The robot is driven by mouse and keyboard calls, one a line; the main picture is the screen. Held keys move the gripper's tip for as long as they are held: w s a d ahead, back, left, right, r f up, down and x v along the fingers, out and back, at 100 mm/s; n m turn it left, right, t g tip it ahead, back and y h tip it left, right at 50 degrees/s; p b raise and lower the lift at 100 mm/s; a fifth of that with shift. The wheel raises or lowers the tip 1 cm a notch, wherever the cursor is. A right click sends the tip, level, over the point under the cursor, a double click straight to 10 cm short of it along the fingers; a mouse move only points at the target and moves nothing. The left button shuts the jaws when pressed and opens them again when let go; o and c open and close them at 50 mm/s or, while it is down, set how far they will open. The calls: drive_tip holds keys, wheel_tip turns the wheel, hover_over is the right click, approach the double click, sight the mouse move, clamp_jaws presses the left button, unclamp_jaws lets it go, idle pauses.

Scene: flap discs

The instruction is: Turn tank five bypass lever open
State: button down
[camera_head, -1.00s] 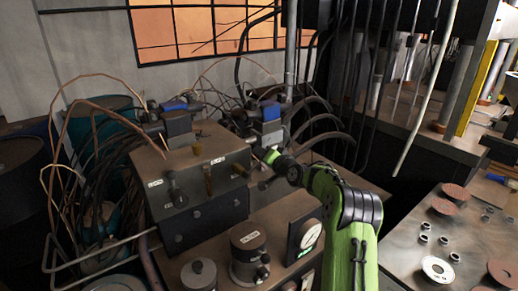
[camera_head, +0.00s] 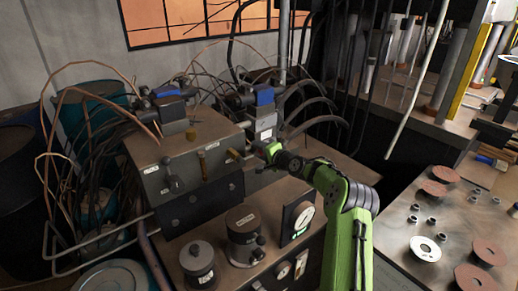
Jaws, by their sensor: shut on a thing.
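A grey metal valve box (camera_head: 210,140) stands left of centre with small white labels, too small to read. On its front face are a dark lever (camera_head: 172,184) at the left, hanging down, and a brass-coloured lever (camera_head: 203,166) nearer the middle. A further dark handle (camera_head: 234,155) shows at the right end. My gripper (camera_head: 262,160) is at the end of my green arm, just right of the box. Its jaws are shut on a dark handle at that end, mostly hidden by the gripper. Which tank the handle belongs to cannot be read.
Below the box, a bench holds two dark canisters (camera_head: 242,235) and a dial gauge (camera_head: 303,220). Hoses and blue-topped valves (camera_head: 265,97) crowd behind. At right, a metal table (camera_head: 395,240) bears several reddish discs (camera_head: 433,188), a white-faced disc (camera_head: 425,248) and small rings.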

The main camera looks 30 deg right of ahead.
drive_tip(key=shift+f, duration=0.15)
drive_tip(key=c, duration=0.8)
unclamp_jaws()
drive_tip(key=shift+d, duration=0.1)
drive_tip(key=v, duration=1.5)
drive_tip(key=shift+s+r, duration=0.2)
drive_tip(key=shift+s, duration=0.15)
